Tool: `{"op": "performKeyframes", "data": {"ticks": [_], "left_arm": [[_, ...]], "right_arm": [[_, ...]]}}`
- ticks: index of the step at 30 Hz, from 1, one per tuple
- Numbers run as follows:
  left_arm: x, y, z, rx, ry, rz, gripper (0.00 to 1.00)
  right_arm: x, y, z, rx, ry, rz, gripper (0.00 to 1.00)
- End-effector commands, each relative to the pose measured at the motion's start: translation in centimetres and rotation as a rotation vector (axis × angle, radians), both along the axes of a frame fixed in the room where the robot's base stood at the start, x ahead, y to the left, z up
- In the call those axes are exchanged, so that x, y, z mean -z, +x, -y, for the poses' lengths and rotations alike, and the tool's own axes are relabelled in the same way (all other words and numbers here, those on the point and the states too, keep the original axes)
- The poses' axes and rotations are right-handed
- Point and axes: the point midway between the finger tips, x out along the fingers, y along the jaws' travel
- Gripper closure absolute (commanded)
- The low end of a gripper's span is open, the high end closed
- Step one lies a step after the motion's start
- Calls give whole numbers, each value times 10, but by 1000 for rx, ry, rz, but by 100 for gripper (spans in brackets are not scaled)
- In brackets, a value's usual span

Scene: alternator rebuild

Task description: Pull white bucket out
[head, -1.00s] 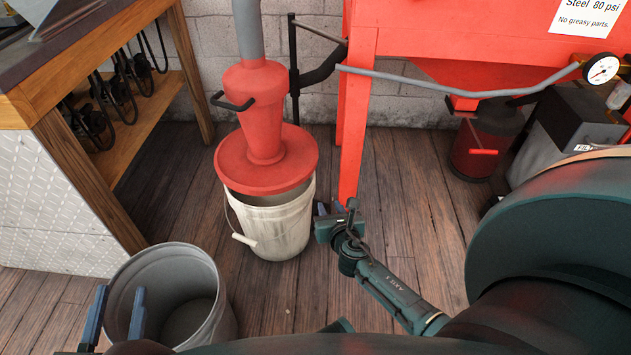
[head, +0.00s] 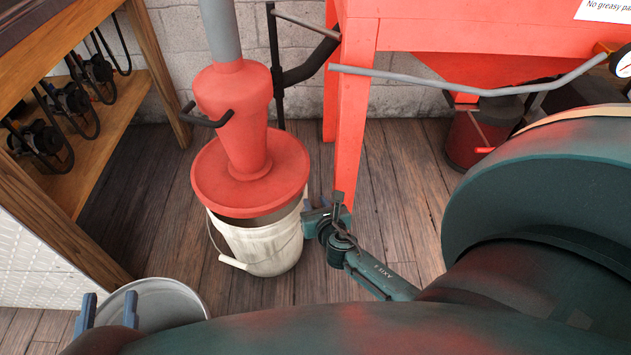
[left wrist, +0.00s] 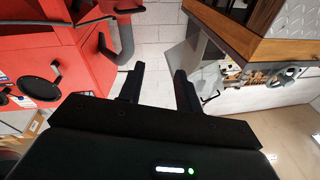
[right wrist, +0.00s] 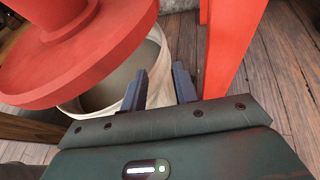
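The white bucket (head: 262,248) stands upright on the wood floor under the red cyclone lid (head: 250,172). A dark gap shows between its front rim and the lid, and its wire handle hangs at the front left. My right gripper (head: 314,204) is at the bucket's right side. In the right wrist view, its fingers (right wrist: 158,88) are apart, one over the bucket's opening and one outside its wall (right wrist: 158,45). Contact with the rim cannot be told. My left gripper (head: 108,312) is open and empty, seen above the grey bin, away from the white bucket.
A grey metal bin (head: 165,300) stands at the front left. A red cabinet leg (head: 352,120) rises just behind the right gripper. A wooden bench (head: 75,190) is on the left. Bare floor (head: 170,215) lies between bench and bucket.

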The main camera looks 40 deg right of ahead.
Motion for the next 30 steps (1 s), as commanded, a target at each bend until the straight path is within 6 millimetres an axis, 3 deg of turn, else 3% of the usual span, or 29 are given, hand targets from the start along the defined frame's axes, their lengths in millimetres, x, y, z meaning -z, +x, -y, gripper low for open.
{"op": "performKeyframes", "data": {"ticks": [8, 19, 24, 30], "left_arm": [[3, 1, 1, 6, -19, 2, 66], [14, 2, 6, 34, -107, -7, 66], [7, 3, 9, 53, -150, 9, 66], [-2, 6, 10, 69, -156, 49, 66]], "right_arm": [[9, 18, 6, 2, 1, 2, 70], [39, 80, 27, 2, 1, 2, 70], [47, 102, 34, 1, 0, 2, 70], [51, 114, 38, 0, 0, 1, 70]]}}
